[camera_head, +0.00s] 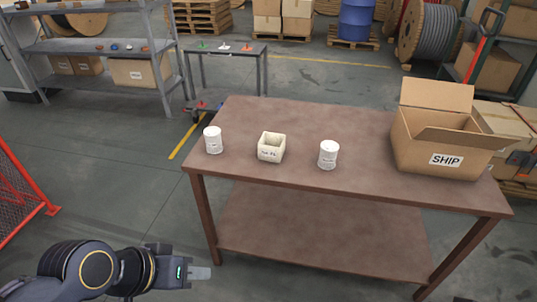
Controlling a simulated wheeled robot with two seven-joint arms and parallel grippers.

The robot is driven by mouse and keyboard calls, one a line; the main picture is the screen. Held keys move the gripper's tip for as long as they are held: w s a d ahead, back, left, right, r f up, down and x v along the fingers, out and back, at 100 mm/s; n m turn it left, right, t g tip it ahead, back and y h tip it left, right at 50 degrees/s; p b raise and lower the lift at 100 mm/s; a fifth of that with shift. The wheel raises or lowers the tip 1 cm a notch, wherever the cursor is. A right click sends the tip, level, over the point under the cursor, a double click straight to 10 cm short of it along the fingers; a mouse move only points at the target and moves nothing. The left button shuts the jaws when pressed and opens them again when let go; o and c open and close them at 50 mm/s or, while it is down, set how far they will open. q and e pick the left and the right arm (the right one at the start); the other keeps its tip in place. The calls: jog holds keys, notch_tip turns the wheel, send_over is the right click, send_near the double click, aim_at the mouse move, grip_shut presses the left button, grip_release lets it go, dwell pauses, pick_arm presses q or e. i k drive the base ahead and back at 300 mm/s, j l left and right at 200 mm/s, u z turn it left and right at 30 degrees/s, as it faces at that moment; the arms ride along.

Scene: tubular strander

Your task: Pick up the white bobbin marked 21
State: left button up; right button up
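Two white cylindrical bobbins stand upright on the brown table (300,190). One white bobbin (213,141) is near the table's left edge. My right gripper is out of view.
A cream square bin (271,147) stands between the two bobbins. An open cardboard box marked SHIP (437,150) takes up the table's right end. A small grey cart (226,48) and shelving (95,46) stand behind. A red mesh fence (20,195) is at left.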

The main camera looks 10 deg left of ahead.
aim_at(329, 149)
jog(key=i+j, duration=0.3)
jog(key=j, duration=0.15)
jog(key=i+j, duration=0.3)
jog(key=j, duration=0.15)
